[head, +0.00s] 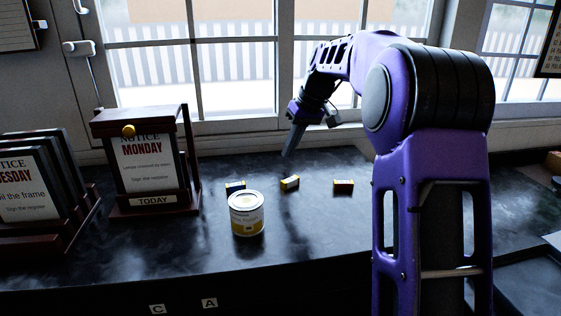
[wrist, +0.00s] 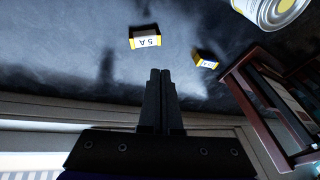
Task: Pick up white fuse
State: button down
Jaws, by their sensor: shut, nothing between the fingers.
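Three small fuse-like blocks lie apart on the dark worktop in the head view: a left one (head: 235,187), a middle one (head: 290,183) and a right one (head: 343,186). They show yellow and dark faces; none looks white all over. In the wrist view one block (wrist: 145,38) shows a white face marked "5 A" with yellow edges. Another block (wrist: 205,60) lies to its right, near the wooden frame. My gripper (head: 289,153) is shut and empty, pointing down above the worktop behind the middle block. Its closed fingertips (wrist: 160,73) show below the "5 A" block, apart from it.
A paint-like tin (head: 247,216) stands in front of the left block. A wooden notice frame (head: 150,165) with a yellow knob stands left; more notice boards (head: 35,190) stand further left. The window and sill (head: 230,128) lie behind. The worktop right of the tin is mostly clear.

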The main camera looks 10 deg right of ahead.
jog(key=w+a+f+n, duration=0.1)
jog(key=f, duration=0.1)
jog(key=w+a+f+n, duration=0.1)
jog(key=w+f+n, duration=0.1)
jog(key=f, duration=0.1)
jog(key=w+a+f+n+h, duration=0.1)
jog(key=f, duration=0.1)
jog(key=shift+w+a+f, duration=0.25)
jog(key=shift+w+f, duration=0.05)
jog(key=shift+w, duration=0.1)
jog(key=s+d, duration=0.2)
jog(key=shift+s+d, duration=0.25)
jog(key=shift+s, duration=0.05)
jog(key=shift+s+d, duration=0.1)
jog(key=shift+s, duration=0.05)
jog(key=shift+b, duration=0.3)
jog(key=s+d+b, duration=0.2)
jog(key=s+d, duration=0.5)
jog(key=s, duration=0.1)
jog(key=s+d+b, duration=0.2)
jog(key=s+d, duration=0.6)
jog(key=s+d+b, duration=0.2)
jog(key=s+d, duration=0.5)
jog(key=s, duration=0.2)
jog(key=shift+s+d+b, duration=0.1)
jog(key=shift+d+b, duration=0.25)
jog(key=shift+d, duration=0.05)
